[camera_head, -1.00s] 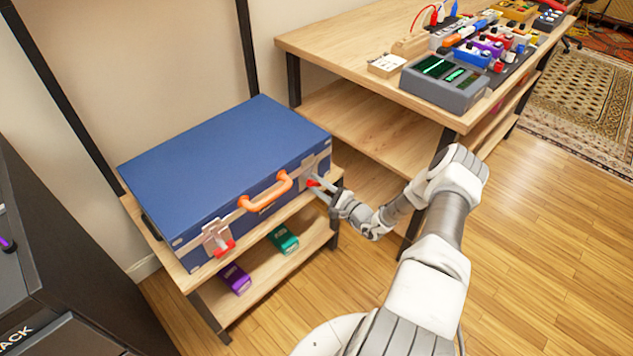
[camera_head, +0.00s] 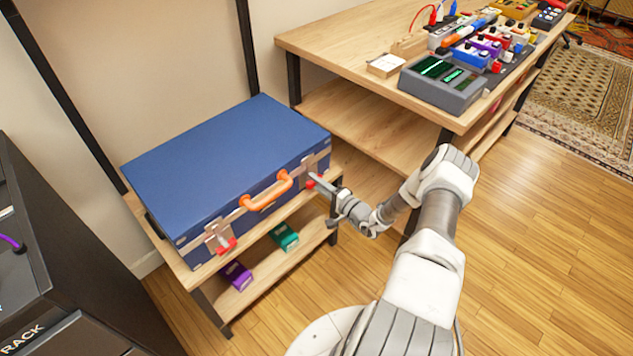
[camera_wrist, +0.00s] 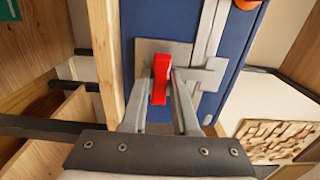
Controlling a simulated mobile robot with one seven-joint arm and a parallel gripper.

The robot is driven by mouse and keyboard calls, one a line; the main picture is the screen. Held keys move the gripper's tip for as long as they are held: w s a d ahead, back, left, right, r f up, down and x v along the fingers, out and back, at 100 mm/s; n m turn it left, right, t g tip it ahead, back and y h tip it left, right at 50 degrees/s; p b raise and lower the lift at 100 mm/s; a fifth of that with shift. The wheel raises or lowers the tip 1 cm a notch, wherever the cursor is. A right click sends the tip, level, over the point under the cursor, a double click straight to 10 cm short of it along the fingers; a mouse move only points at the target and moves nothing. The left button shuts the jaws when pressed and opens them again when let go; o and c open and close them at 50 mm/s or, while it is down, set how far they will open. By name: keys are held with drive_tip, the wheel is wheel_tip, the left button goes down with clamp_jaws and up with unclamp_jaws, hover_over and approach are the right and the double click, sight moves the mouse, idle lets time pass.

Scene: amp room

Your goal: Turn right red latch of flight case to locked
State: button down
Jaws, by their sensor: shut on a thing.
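The blue flight case (camera_head: 225,170) lies closed on a small wooden shelf, with an orange handle (camera_head: 266,192) on its front. Its right red latch (camera_head: 312,181) is at the front right, mostly covered by my gripper (camera_head: 318,180). In the wrist view the red latch (camera_wrist: 160,78) stands on a metal plate (camera_wrist: 180,53) on the blue case (camera_wrist: 150,20). My gripper (camera_wrist: 162,82) has its two fingers on either side of the latch and is shut on it. The left red latch (camera_head: 227,246) is at the case's front left, clear of the gripper.
A purple box (camera_head: 237,276) and a green box (camera_head: 284,236) sit on the lower shelf (camera_head: 265,285). A wooden workbench (camera_head: 350,45) with pedals stands behind my arm at the right. A dark rack (camera_head: 75,270) stands at the left.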

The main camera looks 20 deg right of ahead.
idle(0.4)
drive_tip(key=c, duration=0.7)
unclamp_jaws()
drive_tip(key=p+v, duration=0.3)
drive_tip(key=v, duration=1.4)
drive_tip(key=shift+s+d, duration=0.1)
drive_tip(key=shift+s, duration=0.15)
